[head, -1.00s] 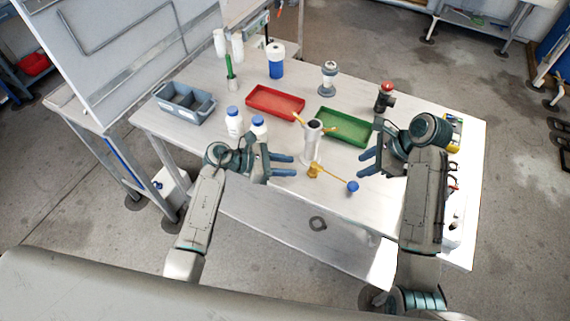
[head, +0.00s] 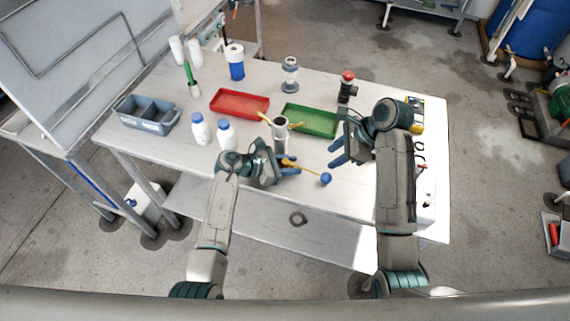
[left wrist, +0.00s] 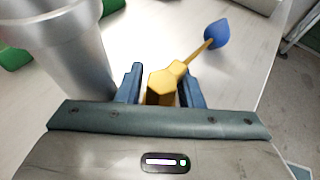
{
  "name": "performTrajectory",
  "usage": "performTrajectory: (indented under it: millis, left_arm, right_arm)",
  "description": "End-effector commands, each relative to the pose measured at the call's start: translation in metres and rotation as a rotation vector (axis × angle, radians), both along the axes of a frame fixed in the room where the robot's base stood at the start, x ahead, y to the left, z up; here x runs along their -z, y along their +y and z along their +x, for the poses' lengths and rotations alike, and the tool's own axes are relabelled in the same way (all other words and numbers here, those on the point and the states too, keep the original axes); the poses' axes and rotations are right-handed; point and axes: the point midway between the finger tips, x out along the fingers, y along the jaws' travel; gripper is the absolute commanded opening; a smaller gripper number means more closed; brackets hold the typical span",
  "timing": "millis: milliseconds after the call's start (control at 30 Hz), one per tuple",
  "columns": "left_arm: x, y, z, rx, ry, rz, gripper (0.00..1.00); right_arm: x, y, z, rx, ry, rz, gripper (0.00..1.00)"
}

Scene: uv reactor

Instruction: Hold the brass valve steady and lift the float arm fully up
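The brass valve (head: 288,163) is on the front of a steel cylinder (head: 281,138) at the table's middle. Its float arm is a thin yellow rod ending in a blue float (head: 325,179), hanging low to the right. My left gripper (head: 295,164) is around the valve. In the left wrist view the brass body (left wrist: 160,86) sits between my two fingers, with a narrow gap at the left finger, so they look open. The float (left wrist: 217,33) is beyond, up and right. My right gripper (head: 338,154) is open and empty, above and right of the float.
A red tray (head: 239,115) and a green tray (head: 309,134) lie behind the cylinder. A red-topped fitting (head: 346,87) stands behind my right gripper. The front right tabletop is mostly clear.

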Motion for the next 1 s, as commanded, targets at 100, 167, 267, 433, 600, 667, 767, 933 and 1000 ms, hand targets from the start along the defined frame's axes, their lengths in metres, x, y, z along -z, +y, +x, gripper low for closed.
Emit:
performTrajectory:
  millis: [100,167,267,433,600,667,767,933,1000]
  left_arm:
    - [0.0,0.0,0.0,0.0,0.0,0.0,0.33]
    - [0.0,0.0,0.0,0.0,0.0,0.0,0.32]
    - [0.0,0.0,0.0,0.0,0.0,0.0,0.12]
    - [0.0,0.0,0.0,0.0,0.0,0.0,0.0]
    - [0.0,0.0,0.0,0.0,0.001,0.0,0.0]
    - [0.0,0.0,0.0,0.0,0.001,0.0,0.0]
    - [0.0,0.0,0.0,0.001,0.001,0.0,0.0]
    - [0.0,0.001,0.0,0.001,0.002,0.001,0.0]
    - [0.0,0.001,0.0,0.001,0.002,0.001,0.0]
  right_arm:
    - [0.0,0.0,0.0,0.0,0.0,0.0,0.36]
    - [0.0,0.0,0.0,0.0,0.0,0.0,0.36]
    - [0.0,0.0,0.0,0.0,0.0,0.0,0.36]
    - [0.0,0.001,0.0,0.002,0.001,0.001,0.47]
    - [0.002,0.024,0.004,0.085,0.027,0.016,0.47]
    - [0.002,0.035,0.007,0.131,0.04,0.022,0.47]
    - [0.003,0.049,0.01,0.195,0.06,0.028,0.47]
    - [0.01,0.058,0.012,0.242,0.076,0.03,0.47]
    - [0.016,0.058,0.011,0.244,0.077,0.029,0.47]
